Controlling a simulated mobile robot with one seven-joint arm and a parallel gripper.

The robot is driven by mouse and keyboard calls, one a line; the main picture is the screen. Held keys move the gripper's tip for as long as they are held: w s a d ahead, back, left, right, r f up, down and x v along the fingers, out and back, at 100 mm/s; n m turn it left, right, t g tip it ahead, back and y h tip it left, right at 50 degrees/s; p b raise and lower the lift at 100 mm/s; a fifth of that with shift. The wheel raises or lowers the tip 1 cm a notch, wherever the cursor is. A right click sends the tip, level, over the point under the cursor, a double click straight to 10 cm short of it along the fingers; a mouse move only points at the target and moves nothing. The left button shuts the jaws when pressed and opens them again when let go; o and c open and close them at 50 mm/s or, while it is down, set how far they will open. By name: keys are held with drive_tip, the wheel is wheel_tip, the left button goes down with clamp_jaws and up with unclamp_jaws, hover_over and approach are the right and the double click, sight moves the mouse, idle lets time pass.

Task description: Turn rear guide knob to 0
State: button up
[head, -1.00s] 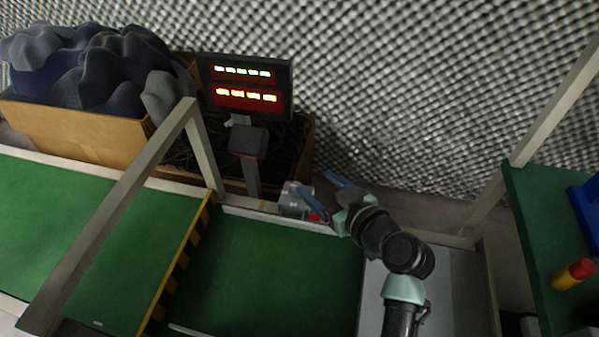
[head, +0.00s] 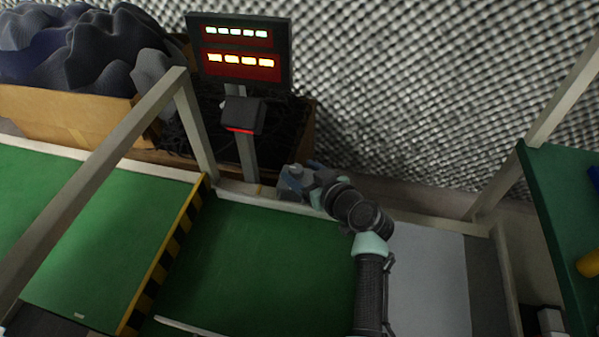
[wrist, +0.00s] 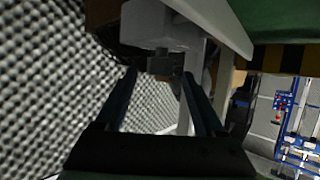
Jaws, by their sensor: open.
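The rear guide knob (wrist: 160,63) is a small dark grey piece on the underside, as pictured, of a light grey block (wrist: 158,27) in the wrist view. In the head view the block (head: 288,184) sits on the far rail of the green belt, partly hidden by my gripper (head: 302,172). In the wrist view my gripper (wrist: 159,78) is open, with one finger on each side of the knob in the picture. I see a gap on both sides, and cannot tell whether the fingertips reach its depth. No scale mark is readable.
A display (head: 240,52) on a post stands behind the rail. Cardboard boxes (head: 70,118) with dark foam are at the back left. A pale frame (head: 100,160) crosses the green belt (head: 265,260). A green table (head: 560,220) is at right. Grey foam wall lies behind.

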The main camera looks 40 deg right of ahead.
drive_tip(key=shift+w+f, duration=0.25)
drive_tip(key=shift+w, duration=0.3)
clamp_jaws()
